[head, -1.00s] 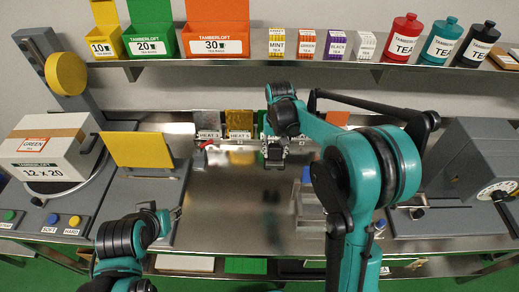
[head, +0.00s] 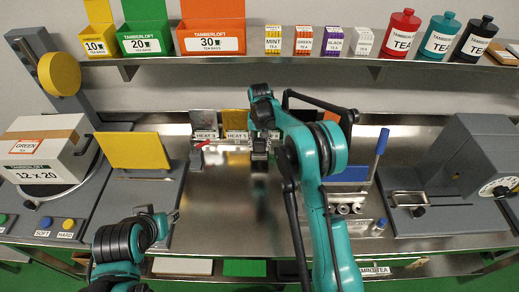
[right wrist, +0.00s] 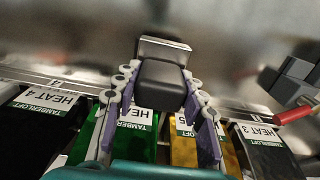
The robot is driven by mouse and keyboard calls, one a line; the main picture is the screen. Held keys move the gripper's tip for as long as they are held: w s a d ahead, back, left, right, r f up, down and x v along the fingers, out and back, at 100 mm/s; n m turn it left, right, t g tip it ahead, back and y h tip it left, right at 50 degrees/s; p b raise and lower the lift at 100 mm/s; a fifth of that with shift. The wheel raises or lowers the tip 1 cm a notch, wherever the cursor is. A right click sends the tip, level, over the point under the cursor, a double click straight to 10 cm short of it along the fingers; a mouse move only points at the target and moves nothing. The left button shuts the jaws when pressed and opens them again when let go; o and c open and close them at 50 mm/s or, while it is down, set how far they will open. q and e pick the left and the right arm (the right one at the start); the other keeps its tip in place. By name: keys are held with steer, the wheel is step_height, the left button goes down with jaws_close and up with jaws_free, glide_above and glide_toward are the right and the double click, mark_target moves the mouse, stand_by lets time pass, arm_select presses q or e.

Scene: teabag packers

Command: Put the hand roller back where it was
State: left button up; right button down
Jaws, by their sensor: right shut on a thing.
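The hand roller (right wrist: 161,82) appears to be the dark grey block with a pale metallic bar at its far end. My right gripper (right wrist: 160,90) is shut on its dark part, with a finger on each side. In the head view the right gripper (head: 260,140) is at the middle of the bench, in front of the upright packets, and the roller (head: 259,161) shows small and dark below it. From these views I cannot tell whether the roller touches the bench. My left gripper (head: 162,222) is at the lower left, away from the roller; its fingers are unclear.
Packets labelled HEAT 3 (head: 205,130) and HEAT 5 (head: 236,122) stand along the bench back. A small red-tipped device (right wrist: 293,115) is near them. A blue-handled press (head: 381,148) stands right, a yellow panel (head: 133,152) left. The steel bench middle (head: 225,205) is clear.

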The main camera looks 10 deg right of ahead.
mark_target(259, 150)
step_height(259, 150, down, 3)
steer(key=shift+r, duration=0.15)
steer(key=shift+s+f+b, duration=0.15)
steer(key=shift+f+b, duration=0.4)
steer(key=shift+b, duration=0.2)
steer(key=c, duration=0.9)
jaws_free()
steer(key=shift+w+f, duration=0.1)
steer(key=shift+w, duration=0.1)
